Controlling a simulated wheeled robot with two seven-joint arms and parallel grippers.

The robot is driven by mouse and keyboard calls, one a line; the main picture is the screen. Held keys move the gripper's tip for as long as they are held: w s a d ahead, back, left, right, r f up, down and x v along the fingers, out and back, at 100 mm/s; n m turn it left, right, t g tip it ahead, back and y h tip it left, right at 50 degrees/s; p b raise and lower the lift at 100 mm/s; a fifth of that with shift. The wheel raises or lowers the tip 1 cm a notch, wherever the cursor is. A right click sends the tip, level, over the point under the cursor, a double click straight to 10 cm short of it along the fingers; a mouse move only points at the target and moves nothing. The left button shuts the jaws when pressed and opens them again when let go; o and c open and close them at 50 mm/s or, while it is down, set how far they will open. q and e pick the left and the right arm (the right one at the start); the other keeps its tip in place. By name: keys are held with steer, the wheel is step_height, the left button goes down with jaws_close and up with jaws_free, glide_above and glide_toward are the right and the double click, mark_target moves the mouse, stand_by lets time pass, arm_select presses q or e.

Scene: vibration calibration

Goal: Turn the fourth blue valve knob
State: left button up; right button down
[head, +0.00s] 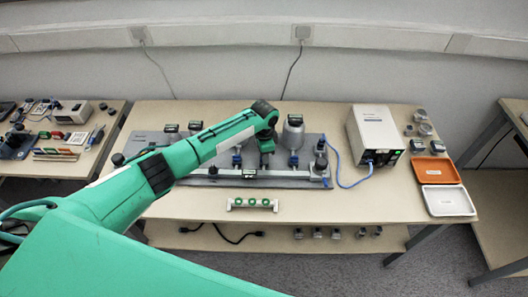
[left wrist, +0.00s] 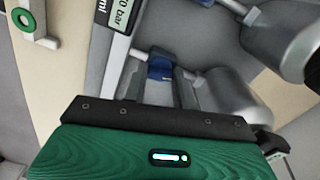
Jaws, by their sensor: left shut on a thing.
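A grey manifold board (head: 312,143) on the table carries a silver rail with several blue valve knobs. One blue knob (head: 237,160) stands left of my left gripper (head: 265,160), and another blue knob (head: 293,161) stands to its right. In the left wrist view, a blue valve knob (left wrist: 160,68) sits between the fingertips of my left gripper (left wrist: 162,74), which is shut on it. My left arm covers part of the board, so I cannot tell this knob's place in the row. My right gripper is not in view.
A white power unit (head: 375,130) with a blue cable stands right of the board. Orange (head: 434,180) and white (head: 445,212) trays lie at the right edge. A white rack with green rings (head: 252,204) stands in front. Silver cylinders (head: 292,132) rise behind the rail.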

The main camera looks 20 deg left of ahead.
arm_select(q)
steer(key=shift+m, duration=1.6)
steer(key=o, duration=1)
steer(key=shift+c, duration=0.2)
step_height(320, 180, up, 14)
steer(key=b, duration=0.1)
steer(key=shift+b, duration=0.4)
steer(key=shift+f, duration=0.1)
